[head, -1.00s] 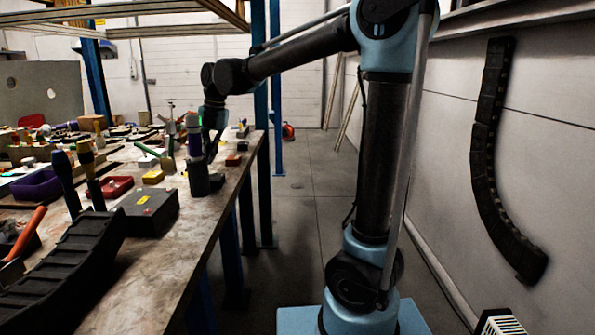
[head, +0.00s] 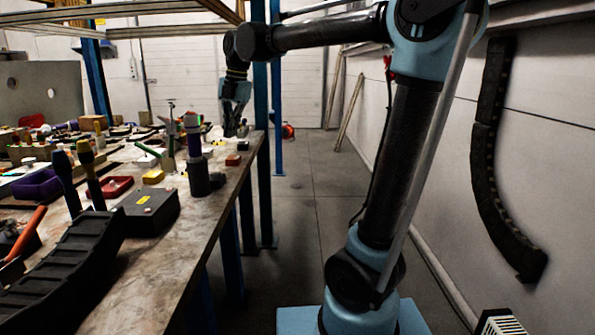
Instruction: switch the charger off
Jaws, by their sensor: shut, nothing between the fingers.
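No thing is plainly readable as the charger. A dark box (head: 150,214) with a small yellow label on its top lies near the bench's right edge. I cannot tell which of these is the charger, and no switch position is readable. My gripper (head: 233,130) hangs fingers down near the bench's far right edge, beyond and to the right of the upright tool. It is apart from it, shut and empty.
The wooden bench (head: 165,262) is crowded with tools on its left. A ribbed black strip (head: 65,270) lies in front of the dark box. The floor aisle (head: 305,215) is clear.

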